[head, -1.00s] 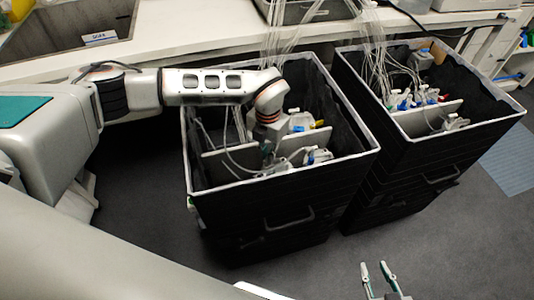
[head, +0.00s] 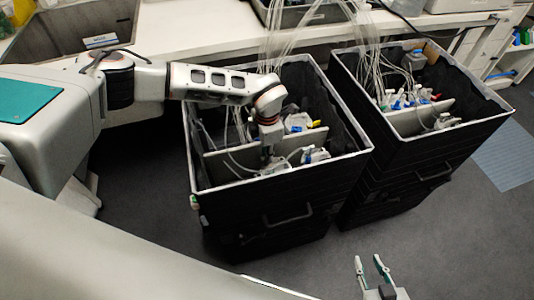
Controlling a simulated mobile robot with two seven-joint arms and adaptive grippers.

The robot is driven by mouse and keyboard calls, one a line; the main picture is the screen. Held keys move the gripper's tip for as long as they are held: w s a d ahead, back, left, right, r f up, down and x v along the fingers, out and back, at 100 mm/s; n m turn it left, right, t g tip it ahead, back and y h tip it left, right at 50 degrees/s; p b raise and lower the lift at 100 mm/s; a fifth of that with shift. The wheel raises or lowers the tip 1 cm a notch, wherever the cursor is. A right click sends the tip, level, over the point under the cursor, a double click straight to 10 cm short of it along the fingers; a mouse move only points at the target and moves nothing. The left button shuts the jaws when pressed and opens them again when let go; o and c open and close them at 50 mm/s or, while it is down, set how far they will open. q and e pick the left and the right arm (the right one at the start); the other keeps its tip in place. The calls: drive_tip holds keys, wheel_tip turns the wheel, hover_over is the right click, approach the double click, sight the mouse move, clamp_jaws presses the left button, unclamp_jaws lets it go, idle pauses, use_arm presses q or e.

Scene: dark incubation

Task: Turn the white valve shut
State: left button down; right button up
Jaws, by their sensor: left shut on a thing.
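My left gripper (head: 266,162) points down into the left black bin (head: 280,211), in front of its grey divider (head: 222,157). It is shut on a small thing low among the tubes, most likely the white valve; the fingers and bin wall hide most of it. White fittings with blue parts (head: 316,155) lie just right of the gripper. Another whitish fitting (head: 297,122) with a yellow part sits behind the divider. My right gripper (head: 369,263) is open and empty over the floor at the bottom of the view.
A second black bin (head: 415,155) stands to the right with a divider and several coloured fittings. Clear tubes (head: 285,35) hang into both bins. A white bench (head: 185,45) with a sink runs behind. The floor in front is clear.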

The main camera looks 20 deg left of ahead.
idle(0.5)
use_arm(q)
drive_tip(key=c, duration=2.4)
unclamp_jaws()
drive_tip(key=shift+r, duration=0.15)
wheel_tip(320, 180, up, 12)
